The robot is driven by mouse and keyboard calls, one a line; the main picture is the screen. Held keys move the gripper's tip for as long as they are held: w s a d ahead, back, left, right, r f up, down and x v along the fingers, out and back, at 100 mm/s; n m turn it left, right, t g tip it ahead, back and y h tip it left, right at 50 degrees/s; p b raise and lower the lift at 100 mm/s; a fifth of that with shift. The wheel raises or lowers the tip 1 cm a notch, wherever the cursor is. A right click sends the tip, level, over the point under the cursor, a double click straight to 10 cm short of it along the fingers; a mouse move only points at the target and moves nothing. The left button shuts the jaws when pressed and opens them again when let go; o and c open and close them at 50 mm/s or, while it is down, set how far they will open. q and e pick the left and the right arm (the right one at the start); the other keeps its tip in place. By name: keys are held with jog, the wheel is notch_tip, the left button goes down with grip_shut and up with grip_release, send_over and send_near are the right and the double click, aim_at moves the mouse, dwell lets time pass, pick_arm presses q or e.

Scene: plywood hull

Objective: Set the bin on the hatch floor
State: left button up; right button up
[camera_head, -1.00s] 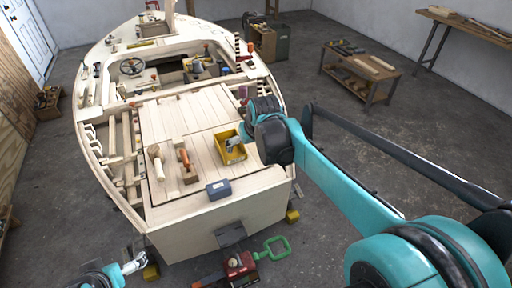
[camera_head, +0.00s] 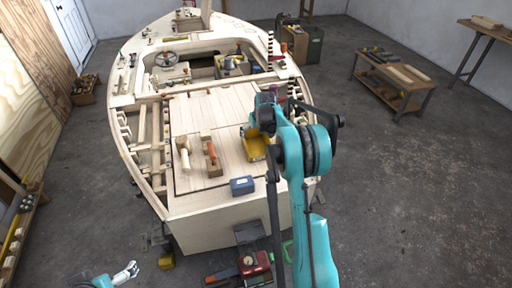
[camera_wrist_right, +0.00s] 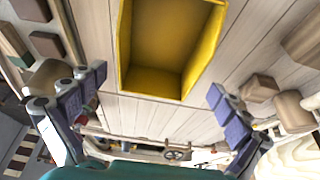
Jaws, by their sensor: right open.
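The yellow bin (camera_head: 255,148) sits on the planked deck (camera_head: 222,102) of the plywood boat, near the right side. My right arm partly covers it in the head view. The right wrist view shows the bin (camera_wrist_right: 165,82) close up, its visible inside empty. My right gripper (camera_wrist_right: 158,97) is open, with its two fingers apart and the bin between and beyond them, not clasped. My left gripper (camera_head: 126,273) is low at the left, off the boat's stern and away from the bin. Its jaw opening is too small to read. I cannot tell which surface is the hatch floor.
A recessed opening with a wheel (camera_head: 166,59) lies forward. The deck's middle planks are clear.

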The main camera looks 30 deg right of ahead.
aim_at(256, 148)
jog(key=b+x, duration=0.1)
jog(key=x, duration=0.3)
jog(key=shift+s+f+b, duration=0.1)
jog(key=shift+s+b, duration=0.1)
jog(key=shift+b, duration=0.2)
jog(key=shift+w+f, duration=0.2)
jog(key=shift+f, duration=0.1)
jog(key=shift+r, duration=0.1)
jog(key=c, duration=0.9)
jog(key=shift+o, duration=0.2)
jog(key=shift+r, duration=0.1)
